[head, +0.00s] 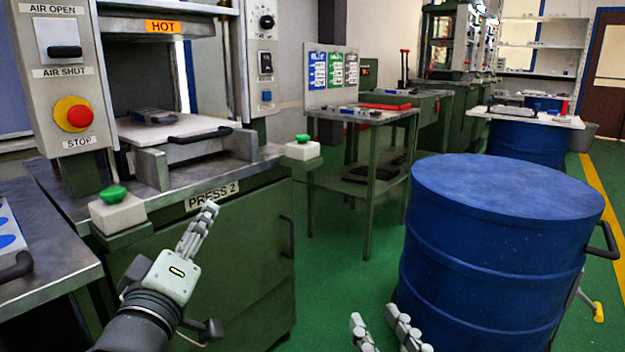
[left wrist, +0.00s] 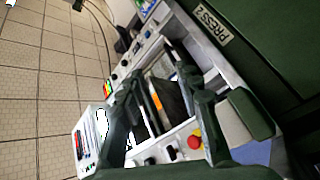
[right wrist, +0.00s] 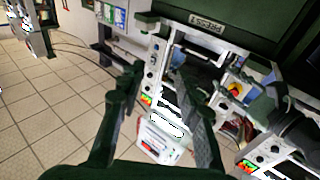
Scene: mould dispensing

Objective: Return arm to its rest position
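My left gripper (head: 208,208) is in front of the green press marked PRESS 2, with its fingers pointing up and away. In the left wrist view its two fingers (left wrist: 158,75) stand apart with nothing between them, so it is open and empty. My right gripper (head: 375,316) shows only its fingertips at the bottom edge of the head view, left of the blue drum. In the right wrist view its fingers (right wrist: 159,72) are also apart and empty. The rest of the right arm is out of the head view.
The green press (head: 240,245) stands close to my left gripper, with green buttons (head: 113,194) on its front corners and a mould part (head: 155,116) inside. A blue drum (head: 500,260) stands at the right. A side table (head: 370,115) is behind. Green floor (head: 335,260) is clear between press and drum.

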